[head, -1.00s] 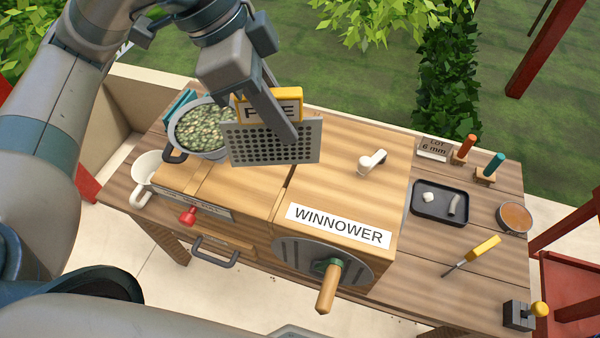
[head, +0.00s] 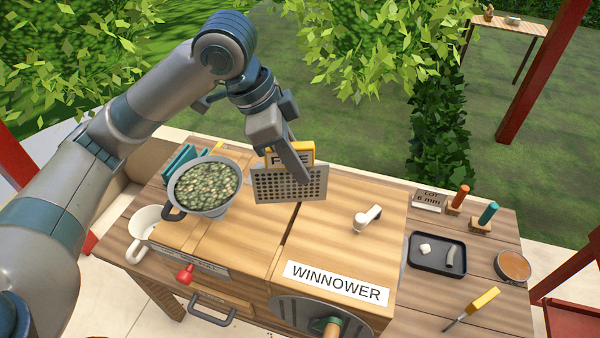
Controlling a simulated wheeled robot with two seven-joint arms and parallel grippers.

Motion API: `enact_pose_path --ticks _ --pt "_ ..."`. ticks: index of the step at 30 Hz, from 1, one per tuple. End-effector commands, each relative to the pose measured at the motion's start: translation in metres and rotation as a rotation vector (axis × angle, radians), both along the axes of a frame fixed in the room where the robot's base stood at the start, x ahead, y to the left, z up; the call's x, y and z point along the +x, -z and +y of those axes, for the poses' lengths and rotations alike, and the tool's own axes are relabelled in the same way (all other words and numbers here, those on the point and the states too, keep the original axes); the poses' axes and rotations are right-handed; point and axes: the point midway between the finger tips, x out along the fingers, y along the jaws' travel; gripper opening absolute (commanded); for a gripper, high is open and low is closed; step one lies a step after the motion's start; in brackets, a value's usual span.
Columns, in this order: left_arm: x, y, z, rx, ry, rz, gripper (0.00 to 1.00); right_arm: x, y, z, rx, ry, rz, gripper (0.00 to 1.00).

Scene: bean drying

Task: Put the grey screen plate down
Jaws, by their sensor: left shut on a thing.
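The grey screen plate (head: 262,187) is a perforated metal sheet with a yellow labelled tab (head: 304,148) at its top. My left gripper (head: 300,172) is shut on it at the tab, which the fingers partly cover. The plate hangs roughly upright over the wooden top of the winnower (head: 336,283), right of the pan of beans. I cannot tell whether its lower edge touches the wood. My right gripper is out of view.
A pan of greenish beans (head: 205,186) stands left of the plate, with a white mug (head: 144,220) nearby. A white knob (head: 367,217) sticks up from the winnower top. A black tray (head: 437,262), a brown bowl (head: 513,266) and a yellow-handled tool (head: 484,301) lie at right.

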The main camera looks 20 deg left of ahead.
Motion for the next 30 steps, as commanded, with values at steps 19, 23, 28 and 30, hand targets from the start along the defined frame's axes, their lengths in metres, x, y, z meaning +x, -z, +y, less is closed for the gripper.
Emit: enact_pose_path --ticks 19,23,28,30 --pt "0.016 0.015 0.000 -0.001 0.001 0.000 0.00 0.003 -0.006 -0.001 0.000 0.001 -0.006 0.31" --pt "0.015 0.028 0.000 -0.001 0.001 0.002 0.00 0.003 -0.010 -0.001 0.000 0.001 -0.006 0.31" --pt "0.015 0.045 0.000 -0.001 0.001 0.000 0.00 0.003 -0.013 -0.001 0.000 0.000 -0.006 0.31" --pt "0.015 0.048 0.000 -0.002 0.002 -0.001 0.00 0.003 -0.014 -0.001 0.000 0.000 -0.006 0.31"
